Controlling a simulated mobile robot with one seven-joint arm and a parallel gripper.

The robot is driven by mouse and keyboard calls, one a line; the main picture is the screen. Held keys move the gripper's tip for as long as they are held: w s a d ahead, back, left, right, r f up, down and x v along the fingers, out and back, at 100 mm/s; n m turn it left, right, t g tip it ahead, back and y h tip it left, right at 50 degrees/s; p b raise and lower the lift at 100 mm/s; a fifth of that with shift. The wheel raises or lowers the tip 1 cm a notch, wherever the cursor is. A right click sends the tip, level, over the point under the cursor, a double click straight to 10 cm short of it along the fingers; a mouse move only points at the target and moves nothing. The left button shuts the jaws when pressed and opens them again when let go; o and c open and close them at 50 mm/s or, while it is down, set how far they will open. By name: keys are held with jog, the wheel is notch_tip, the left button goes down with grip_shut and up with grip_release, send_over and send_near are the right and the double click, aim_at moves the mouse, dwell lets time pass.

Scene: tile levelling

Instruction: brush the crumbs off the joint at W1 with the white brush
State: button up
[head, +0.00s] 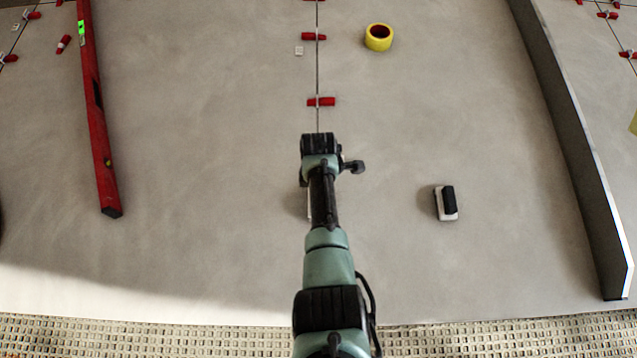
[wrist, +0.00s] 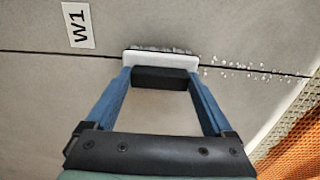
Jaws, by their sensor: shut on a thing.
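In the wrist view, my gripper (wrist: 161,74) is shut on the white brush (wrist: 160,58), with a black block between the blue fingers just behind the white part. The brush lies over the dark joint line (wrist: 40,52), right of the W1 label (wrist: 77,25). White crumbs (wrist: 235,68) lie scattered along the joint to the right of the brush, and more show along the brush's far edge. I cannot tell whether the bristles touch the floor. In the head view, my arm hides the fingers, the brush and the crumbs.
A white block with a black top (head: 446,204) stands right of my arm. A red level (head: 100,150) lies left, a yellow tape roll (head: 379,38) farther off. Red wedges (head: 321,102) sit on the joint ahead. A long grey edge (head: 580,140) runs along the right.

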jog(key=shift+s+f+p, duration=0.1)
jog(key=shift+s+p, duration=1.85)
jog(key=shift+s, duration=0.3)
jog(key=shift+s+p, duration=1.05)
jog(key=shift+s, duration=0.1)
jog(key=shift+s, duration=0.1)
jog(key=s+p, duration=0.4)
jog(key=s, duration=0.2)
jog(key=shift+s+p, duration=0.1)
jog(key=shift+p, duration=0.2)
jog(key=shift+s+p, duration=3.2)
jog(key=shift+s, duration=3.65)
